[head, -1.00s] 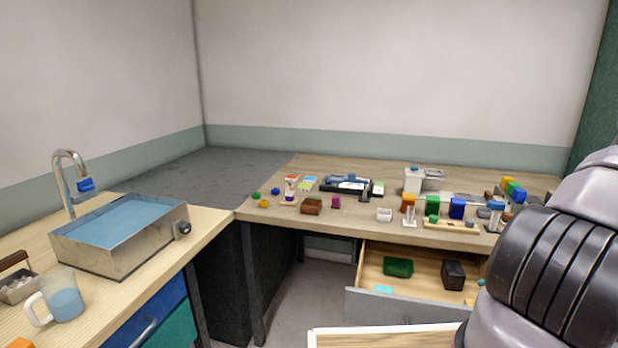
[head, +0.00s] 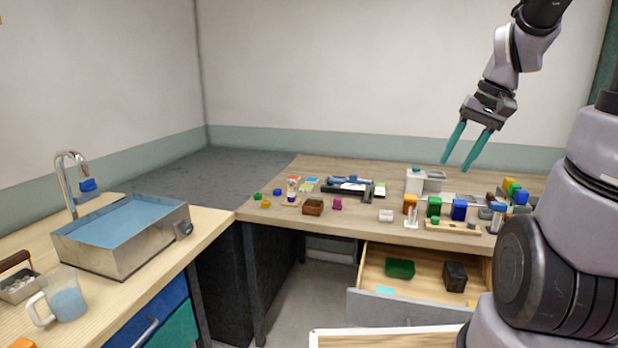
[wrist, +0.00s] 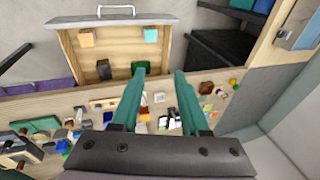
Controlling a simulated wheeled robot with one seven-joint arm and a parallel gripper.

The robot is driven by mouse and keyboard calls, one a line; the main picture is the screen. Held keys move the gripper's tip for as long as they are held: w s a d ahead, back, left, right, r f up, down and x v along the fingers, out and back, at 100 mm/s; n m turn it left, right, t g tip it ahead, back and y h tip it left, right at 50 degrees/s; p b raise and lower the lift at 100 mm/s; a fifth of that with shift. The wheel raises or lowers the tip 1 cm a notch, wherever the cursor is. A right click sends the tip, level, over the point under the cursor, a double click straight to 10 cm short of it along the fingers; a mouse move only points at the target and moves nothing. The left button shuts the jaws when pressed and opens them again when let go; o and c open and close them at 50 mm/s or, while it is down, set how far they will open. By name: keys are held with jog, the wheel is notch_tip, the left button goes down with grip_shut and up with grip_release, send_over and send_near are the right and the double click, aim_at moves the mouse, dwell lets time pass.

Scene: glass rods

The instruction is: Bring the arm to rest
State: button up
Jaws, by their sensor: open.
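My gripper (head: 459,165) is up in the air at the upper right of the head view, above the back part of the wooden desk (head: 350,229). Its two green fingers point down and are apart, with nothing between them. In the wrist view, my gripper (wrist: 161,73) also shows open and empty, with the desk and an open drawer (wrist: 112,45) below it. My arm rises along the right side of the head view and reaches across at the top.
Small blocks, containers and stands crowd the desk's right part. The drawer holds a green box (head: 400,267) and a dark box (head: 455,276). At the left are a metal basin (head: 100,258) and a jug (head: 63,298). Space around my raised gripper is clear.

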jog(key=s+a+r+t, duration=0.4)
jog(key=s+a+r, duration=0.2)
jog(key=s+r, duration=0.2)
jog(key=shift+s+a+r+t+h, duration=0.15)
jog(key=shift+a+r+t+h, duration=0.25)
jog(key=shift+r, duration=0.45)
